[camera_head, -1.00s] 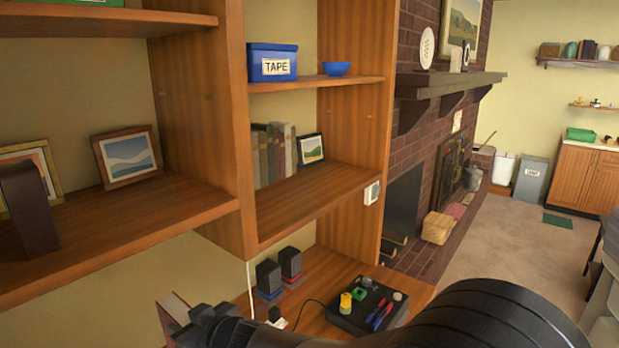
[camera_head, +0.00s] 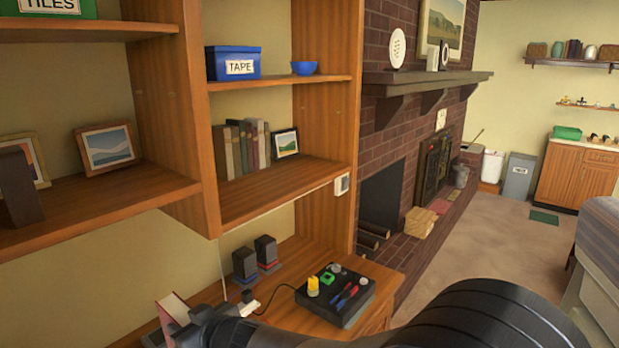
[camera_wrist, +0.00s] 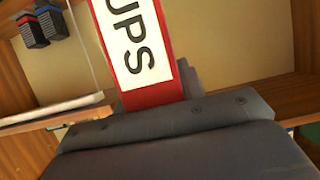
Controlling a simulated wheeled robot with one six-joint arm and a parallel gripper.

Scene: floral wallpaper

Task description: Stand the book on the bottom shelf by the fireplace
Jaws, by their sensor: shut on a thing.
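My gripper (camera_wrist: 150,113) is shut on a red book (camera_wrist: 172,85) with a white label; the letters "UPS" show and the rest is cut off. In the head view the book (camera_head: 171,309) sticks up at the lower left, partly behind my dark arm, in front of the wall and left of the cabinet top. The lower shelf (camera_head: 262,196) of the right bay, beside the brick fireplace (camera_head: 407,142), holds a row of upright books (camera_head: 240,150) at its left and a small framed picture (camera_head: 286,144). Bare wood lies in front of them.
A blue TAPE box (camera_head: 233,64) and a blue bowl (camera_head: 305,68) are on the shelf above. An upright divider (camera_head: 203,120) separates the left bay.

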